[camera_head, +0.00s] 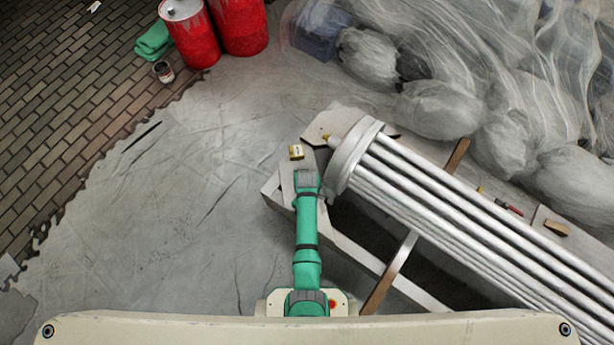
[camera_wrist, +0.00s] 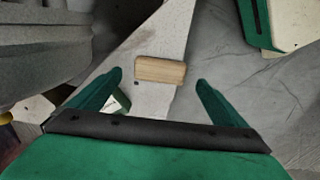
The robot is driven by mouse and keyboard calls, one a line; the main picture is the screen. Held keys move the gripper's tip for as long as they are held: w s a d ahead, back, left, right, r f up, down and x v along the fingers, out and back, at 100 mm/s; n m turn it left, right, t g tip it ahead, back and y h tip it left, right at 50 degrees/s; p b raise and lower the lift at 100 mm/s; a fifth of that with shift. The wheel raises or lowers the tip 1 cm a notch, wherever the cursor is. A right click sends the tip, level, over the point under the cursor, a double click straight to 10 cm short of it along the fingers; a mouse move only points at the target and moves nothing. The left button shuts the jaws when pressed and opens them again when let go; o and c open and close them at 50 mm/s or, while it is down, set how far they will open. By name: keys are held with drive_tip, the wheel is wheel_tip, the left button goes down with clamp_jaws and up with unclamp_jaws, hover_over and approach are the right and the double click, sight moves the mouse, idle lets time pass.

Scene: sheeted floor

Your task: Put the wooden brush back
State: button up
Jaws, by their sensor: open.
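A small plain wooden block (camera_wrist: 160,70), which looks like the back of the wooden brush, lies on a pale plank in the wrist view. No bristles show. My gripper (camera_wrist: 160,80) is open and empty, with one finger on each side of the block in that view; I cannot tell the height gap. In the head view my gripper (camera_head: 307,180) is over the left end of the plank frame and seems to hide this block. Another brown, brush-like block (camera_head: 556,228) lies on a board at the right.
A fluted grey column (camera_head: 450,205) lies just right of my gripper on the plank frame (camera_head: 350,253). A small yellow box (camera_head: 296,152) is just beyond my gripper. Red drums (camera_head: 192,35) and a small can (camera_head: 163,71) stand at the back. Sheeted floor on the left is mostly clear.

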drive_tip(key=s+r+m+t, duration=0.5)
drive_tip(key=s+r+t, duration=0.2)
drive_tip(key=s+r, duration=0.55)
drive_tip(key=s+r+m+t, duration=0.2)
drive_tip(key=s+r, duration=0.1)
drive_tip(key=r, duration=0.7)
drive_tip(key=s+r+m+t, duration=0.2)
drive_tip(key=s+r+t, duration=0.1)
drive_tip(key=r, duration=0.7)
drive_tip(key=s+r+m+t, duration=0.1)
drive_tip(key=s+r+t, duration=0.2)
drive_tip(key=r, duration=0.7)
drive_tip(key=shift+s+r+m, duration=0.35)
drive_tip(key=shift+s+m, duration=0.05)
